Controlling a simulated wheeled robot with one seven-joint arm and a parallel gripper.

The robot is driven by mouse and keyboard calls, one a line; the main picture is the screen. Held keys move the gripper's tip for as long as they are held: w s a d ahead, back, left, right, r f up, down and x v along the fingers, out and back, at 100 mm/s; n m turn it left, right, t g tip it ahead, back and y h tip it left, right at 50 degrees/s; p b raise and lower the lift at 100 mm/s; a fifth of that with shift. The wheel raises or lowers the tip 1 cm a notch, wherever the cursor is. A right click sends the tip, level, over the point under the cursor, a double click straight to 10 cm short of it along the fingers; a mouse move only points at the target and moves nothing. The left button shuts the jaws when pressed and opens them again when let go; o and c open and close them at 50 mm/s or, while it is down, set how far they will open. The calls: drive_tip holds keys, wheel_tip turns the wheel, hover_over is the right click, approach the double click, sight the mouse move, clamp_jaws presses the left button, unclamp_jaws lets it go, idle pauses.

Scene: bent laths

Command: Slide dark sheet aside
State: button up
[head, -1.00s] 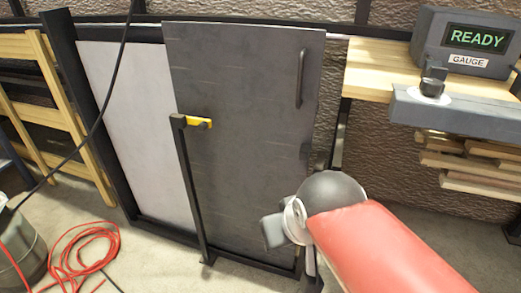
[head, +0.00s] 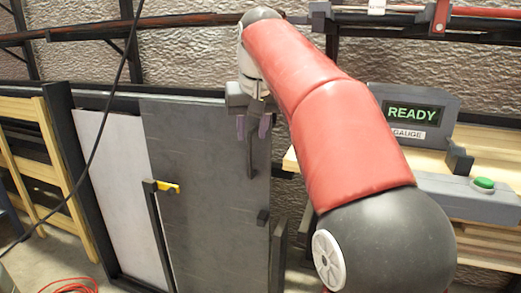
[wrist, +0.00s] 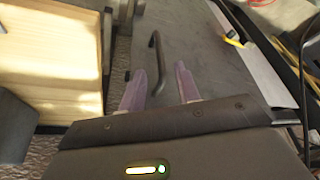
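The dark sheet (head: 205,215) stands upright in a black rack, covering the right part of a pale sheet (head: 112,190). Its black bar handle (head: 250,158) is near its upper right edge. My gripper (head: 251,138) is at the handle's upper part. In the wrist view the fingers of my gripper (wrist: 159,70) are open, one on each side of the handle (wrist: 157,48), with gaps visible. Whether either finger touches it I cannot tell. A yellow-ended catch (head: 168,187) on a black post stands in front of the dark sheet's left edge.
A grey gauge box (head: 412,113) reading READY stands on a wooden bench (head: 475,142) at right, with a green button (head: 484,183) in front. A wooden rack (head: 45,165) is at left. A black cable hangs before the pale sheet.

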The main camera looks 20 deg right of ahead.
sight(250, 147)
drive_tip(key=b+x, duration=0.1)
drive_tip(key=x, duration=0.6)
drive_tip(key=shift+w+d+f+b, duration=0.1)
drive_tip(key=shift+w+f+b, duration=0.1)
drive_tip(key=shift+w+b, duration=0.15)
drive_tip(key=shift+c, duration=0.3)
clamp_jaws()
